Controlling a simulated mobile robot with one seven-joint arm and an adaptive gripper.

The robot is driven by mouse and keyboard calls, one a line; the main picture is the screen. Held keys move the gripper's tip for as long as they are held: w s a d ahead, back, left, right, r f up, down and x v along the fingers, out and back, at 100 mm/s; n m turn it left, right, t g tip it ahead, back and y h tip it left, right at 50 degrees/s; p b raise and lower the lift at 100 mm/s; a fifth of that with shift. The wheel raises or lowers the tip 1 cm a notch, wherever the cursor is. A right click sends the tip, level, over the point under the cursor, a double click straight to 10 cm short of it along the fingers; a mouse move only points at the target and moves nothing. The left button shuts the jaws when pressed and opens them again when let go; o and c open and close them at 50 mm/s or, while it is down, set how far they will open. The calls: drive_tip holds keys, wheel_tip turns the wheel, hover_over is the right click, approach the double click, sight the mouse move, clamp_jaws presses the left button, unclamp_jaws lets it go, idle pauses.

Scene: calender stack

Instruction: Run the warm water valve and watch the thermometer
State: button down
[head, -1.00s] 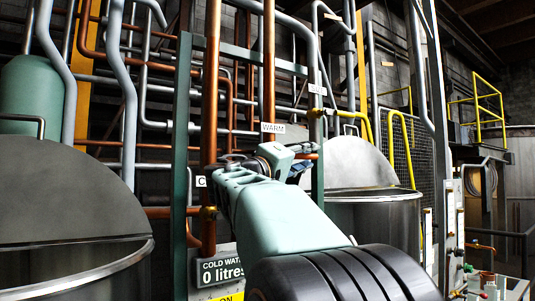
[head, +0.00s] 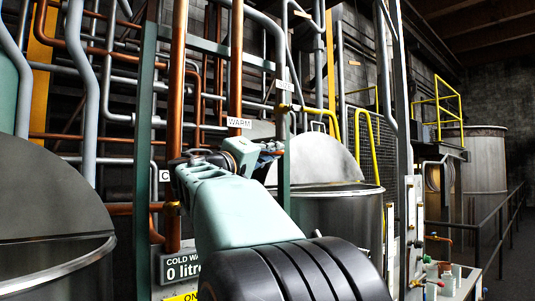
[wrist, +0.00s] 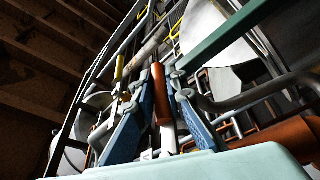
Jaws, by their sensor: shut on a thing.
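My gripper (head: 270,150) is by the copper pipes in the head view, just below and right of the white WARM label (head: 238,122). In the wrist view its two blue fingers (wrist: 160,98) are closed around an orange-copper, rod-like piece (wrist: 160,80). I take this piece to be the warm water valve's handle. In the head view my own wrist hides most of the valve. I cannot make out a thermometer or its reading in either view. A vertical copper pipe (head: 236,60) comes down behind the WARM label.
Steel vats stand at left (head: 45,200) and at right (head: 335,215). Yellow pipes (head: 368,140) stand near the right vat. A railing (head: 495,225) is at far right.

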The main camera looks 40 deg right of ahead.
drive_tip(key=shift+f+b, duration=0.15)
drive_tip(key=shift+b, duration=0.85)
drive_tip(key=r+n+t+h+b, duration=0.1)
drive_tip(key=h+b, duration=0.1)
drive_tip(key=b, duration=0.3)
drive_tip(key=shift+a+r, duration=0.1)
drive_tip(key=r+t+h+b, duration=0.1)
drive_tip(key=b, duration=0.4)
drive_tip(key=shift+a+r+n+h, duration=0.2)
drive_tip(key=shift+n+h, duration=0.1)
drive_tip(key=shift+n, duration=0.1)
drive_tip(key=shift+r+t+h+b, duration=0.35)
drive_tip(key=shift+r+b, duration=0.2)
drive_tip(key=shift+b, duration=0.25)
drive_tip(key=c, duration=2)
unclamp_jaws()
drive_tip(key=shift+a, duration=0.1)
drive_tip(key=shift+o, duration=0.2)
